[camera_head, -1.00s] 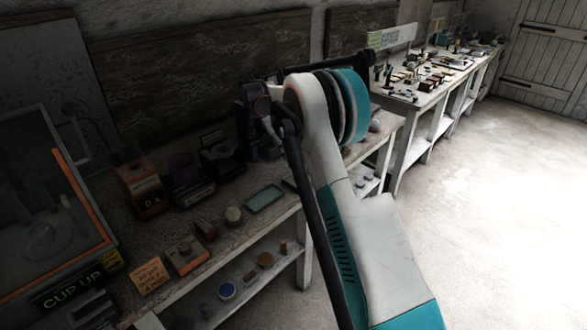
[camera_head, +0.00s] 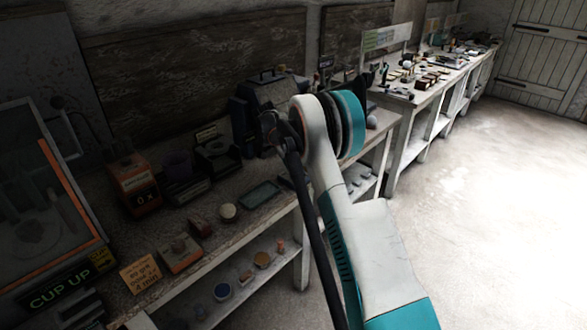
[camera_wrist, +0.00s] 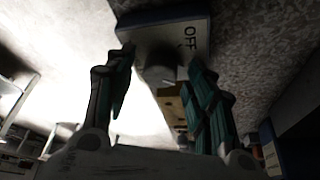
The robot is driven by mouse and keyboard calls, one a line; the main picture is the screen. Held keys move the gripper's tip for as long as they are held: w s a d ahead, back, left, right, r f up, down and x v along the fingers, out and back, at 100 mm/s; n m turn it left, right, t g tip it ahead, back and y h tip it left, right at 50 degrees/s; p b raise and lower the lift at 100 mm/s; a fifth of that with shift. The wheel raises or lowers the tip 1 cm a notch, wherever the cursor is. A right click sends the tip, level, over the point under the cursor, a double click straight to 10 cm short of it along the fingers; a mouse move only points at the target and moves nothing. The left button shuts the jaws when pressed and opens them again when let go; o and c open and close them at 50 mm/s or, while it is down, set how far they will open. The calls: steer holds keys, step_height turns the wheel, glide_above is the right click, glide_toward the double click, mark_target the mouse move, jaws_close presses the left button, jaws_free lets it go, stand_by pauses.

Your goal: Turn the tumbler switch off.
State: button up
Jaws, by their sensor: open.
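In the wrist view a pale box with a bluish edge, marked OFF (camera_wrist: 168,32), sits at the top centre. A small grey lever or knob (camera_wrist: 160,74) shows at its lower side; I take this to be the tumbler switch. My gripper (camera_wrist: 160,58) is open, with one teal finger on each side of the lever. I cannot tell whether either finger touches it. The lever's exact position is unclear. In the head view my arm hides the gripper, and I cannot pick out the switch there.
In the head view a dark machine (camera_head: 272,88) stands on the bench behind my arm. An orange counter box (camera_head: 134,187), a green tray (camera_head: 260,195) and a CUP UP cabinet (camera_head: 62,185) are to the left. Open floor (camera_head: 480,200) lies at the right.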

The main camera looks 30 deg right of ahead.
steer(key=c, duration=1.1)
steer(key=shift+o, duration=0.2)
steer(key=shift+n, duration=0.4)
steer(key=n+t, duration=0.1)
steer(key=n, duration=0.1)
steer(key=shift+s+n, duration=0.15)
steer(key=shift+n, duration=0.25)
steer(key=n+t, duration=0.1)
steer(key=n, duration=0.2)
steer(key=shift+s+n+t+y+p, duration=0.1)
steer(key=shift+n+t+y+p, duration=0.2)
steer(key=shift+n+t, duration=0.1)
steer(key=n+t+y, duration=0.1)
steer(key=n, duration=0.2)
steer(key=n+y, duration=0.1)
steer(key=n, duration=0.2)
steer(key=shift+d+t, duration=0.15)
steer(key=shift+t, duration=0.25)
steer(key=shift+n, duration=0.4)
